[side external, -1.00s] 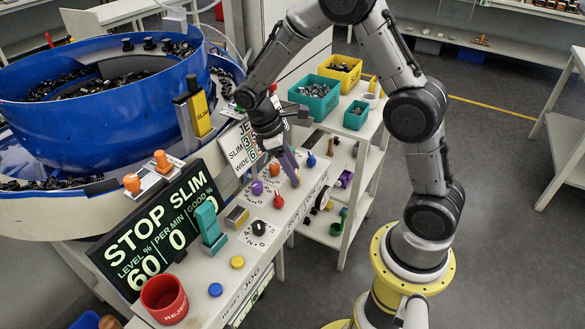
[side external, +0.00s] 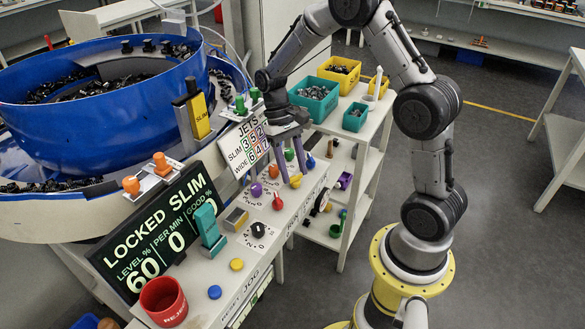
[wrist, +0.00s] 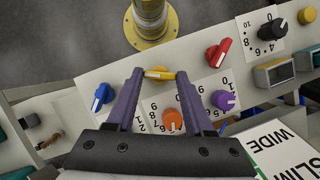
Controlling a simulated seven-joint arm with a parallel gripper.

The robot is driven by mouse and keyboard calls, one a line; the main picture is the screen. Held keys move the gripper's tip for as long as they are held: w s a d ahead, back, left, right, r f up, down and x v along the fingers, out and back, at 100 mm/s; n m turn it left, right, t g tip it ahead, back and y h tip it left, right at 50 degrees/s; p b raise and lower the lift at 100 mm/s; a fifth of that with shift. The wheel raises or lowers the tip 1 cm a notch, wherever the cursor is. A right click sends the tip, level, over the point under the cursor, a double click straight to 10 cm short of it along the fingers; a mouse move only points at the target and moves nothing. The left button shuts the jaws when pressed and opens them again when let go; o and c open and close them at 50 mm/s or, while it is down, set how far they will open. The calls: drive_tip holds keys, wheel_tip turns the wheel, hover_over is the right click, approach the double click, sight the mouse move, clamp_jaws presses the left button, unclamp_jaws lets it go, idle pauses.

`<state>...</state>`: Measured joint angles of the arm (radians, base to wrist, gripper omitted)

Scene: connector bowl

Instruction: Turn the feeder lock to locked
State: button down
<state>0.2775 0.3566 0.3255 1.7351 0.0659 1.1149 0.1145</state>
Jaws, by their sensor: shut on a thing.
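The yellow knob (wrist: 158,73) sits on the white panel between my two purple fingertips in the wrist view. It also shows under the fingers in the side view (side external: 296,181). My gripper (wrist: 159,75) is shut on this knob, one finger at each end of it. The fingers point down from above in the side view (side external: 294,177). The display board (side external: 150,235) reads LOCKED SLIM, with 60 and 0 below. The label of the yellow knob cannot be read.
A blue knob (wrist: 102,97), orange knob (wrist: 172,120), purple knob (wrist: 223,99) and red knob (wrist: 218,52) stand close around my fingers. A black dial (wrist: 272,30) is farther off. The jets sign (side external: 256,145) stands behind the gripper. Bins stand on the shelf beyond.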

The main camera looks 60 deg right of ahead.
drive_tip(key=shift+d+r+m+t+y, duration=0.1)
drive_tip(key=shift+m+t+y, duration=0.2)
drive_tip(key=shift+m, duration=0.65)
drive_tip(key=shift+d+m+t+y, duration=0.1)
drive_tip(key=shift+m+t+y, duration=0.15)
drive_tip(key=shift+m, duration=0.7)
drive_tip(key=shift+c, duration=1.4)
unclamp_jaws()
drive_tip(key=v, duration=1.3)
drive_tip(key=shift+r, duration=0.3)
drive_tip(key=shift+w+d, duration=0.1)
